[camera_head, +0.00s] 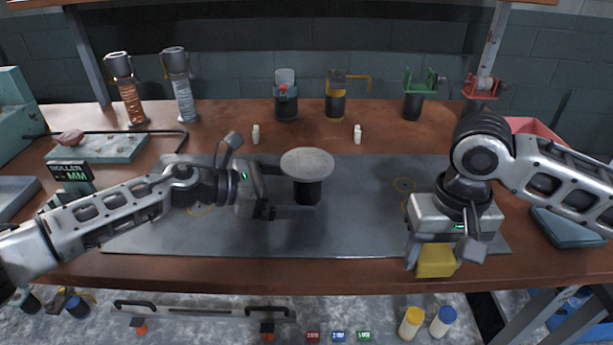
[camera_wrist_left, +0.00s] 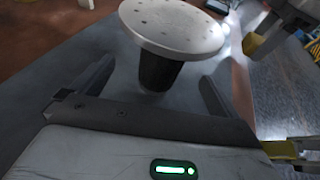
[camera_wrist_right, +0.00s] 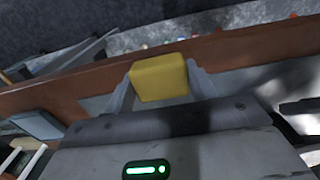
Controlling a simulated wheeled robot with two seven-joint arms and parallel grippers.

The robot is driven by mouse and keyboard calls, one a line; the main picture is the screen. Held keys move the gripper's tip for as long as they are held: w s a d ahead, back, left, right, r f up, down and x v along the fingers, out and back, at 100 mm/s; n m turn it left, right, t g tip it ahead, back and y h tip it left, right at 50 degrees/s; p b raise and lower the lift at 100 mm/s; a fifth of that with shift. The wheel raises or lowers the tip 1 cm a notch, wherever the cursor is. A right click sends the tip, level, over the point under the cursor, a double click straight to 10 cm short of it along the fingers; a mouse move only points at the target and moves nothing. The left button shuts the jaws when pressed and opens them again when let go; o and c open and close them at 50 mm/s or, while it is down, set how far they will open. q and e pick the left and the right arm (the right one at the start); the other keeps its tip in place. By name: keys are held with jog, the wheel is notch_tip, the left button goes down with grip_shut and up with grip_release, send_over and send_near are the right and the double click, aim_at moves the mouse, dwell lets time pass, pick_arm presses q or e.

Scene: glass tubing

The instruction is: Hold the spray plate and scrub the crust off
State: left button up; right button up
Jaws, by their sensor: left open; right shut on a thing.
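The spray plate (camera_head: 308,161) is a pale grey round disc with small dark spots on a black stem (camera_head: 307,191). It stands upright on the grey mat, and it also shows in the left wrist view (camera_wrist_left: 172,24). My left gripper (camera_head: 268,202) is open, low and just left of the stem. In the left wrist view its fingers (camera_wrist_left: 155,88) lie either side of the stem's line, apart from it. My right gripper (camera_head: 434,262) is shut on a yellow block (camera_head: 436,261), like a sponge, at the table's front edge. The block also shows between the fingers in the right wrist view (camera_wrist_right: 159,79).
A grey mat (camera_head: 350,225) covers the middle of the brown table, with clear room between my grippers. Several clamps and holders line the back. A blue tray (camera_head: 570,228) lies at right.

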pick_arm(q)
jog(key=shift+b+x, duration=0.35)
jog(key=shift+x, duration=0.85)
jog(key=c, duration=1.5)
